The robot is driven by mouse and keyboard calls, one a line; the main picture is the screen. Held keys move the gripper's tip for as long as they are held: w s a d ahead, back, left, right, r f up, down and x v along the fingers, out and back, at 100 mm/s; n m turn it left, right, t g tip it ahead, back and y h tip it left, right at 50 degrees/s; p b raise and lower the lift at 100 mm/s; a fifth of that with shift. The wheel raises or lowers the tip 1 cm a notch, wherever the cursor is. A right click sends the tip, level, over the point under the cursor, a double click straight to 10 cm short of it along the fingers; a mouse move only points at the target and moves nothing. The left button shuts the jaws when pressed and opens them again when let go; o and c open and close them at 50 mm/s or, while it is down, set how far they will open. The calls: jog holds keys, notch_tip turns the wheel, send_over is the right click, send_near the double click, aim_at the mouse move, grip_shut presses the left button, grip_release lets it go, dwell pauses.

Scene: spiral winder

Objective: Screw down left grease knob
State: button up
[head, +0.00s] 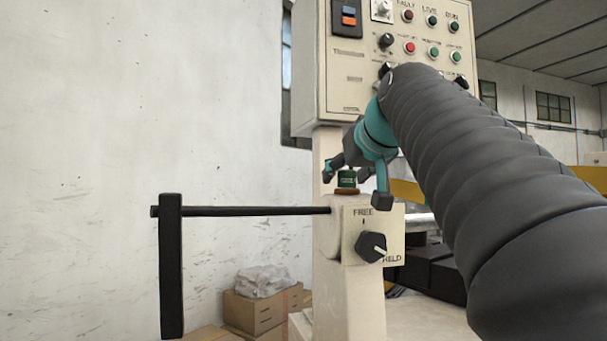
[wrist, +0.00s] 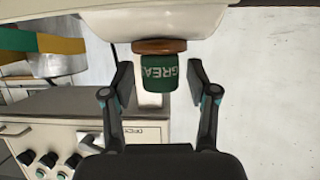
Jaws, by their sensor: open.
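The green grease knob (head: 347,179) stands upright on a brown collar (head: 347,191) on top of the cream post in the head view. In the wrist view the knob (wrist: 158,73) shows part of its white lettering, with the brown collar (wrist: 160,46) above it in the picture. My gripper (head: 355,186) comes from above and is open. In the wrist view my gripper (wrist: 159,80) has one finger on each side of the knob, with a visible gap on both sides. Nothing is held. No other grease knob shows.
A black crank handle (head: 171,265) on a rod (head: 245,211) juts left from the post. A FREE/HELD selector (head: 371,247) sits below the knob. The control box (head: 385,95) stands close behind my gripper. Boxes (head: 262,312) lie at the lower left.

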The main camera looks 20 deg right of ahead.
jog(key=shift+s, duration=0.1)
jog(key=v, duration=1.2)
jog(key=shift+f, duration=0.1)
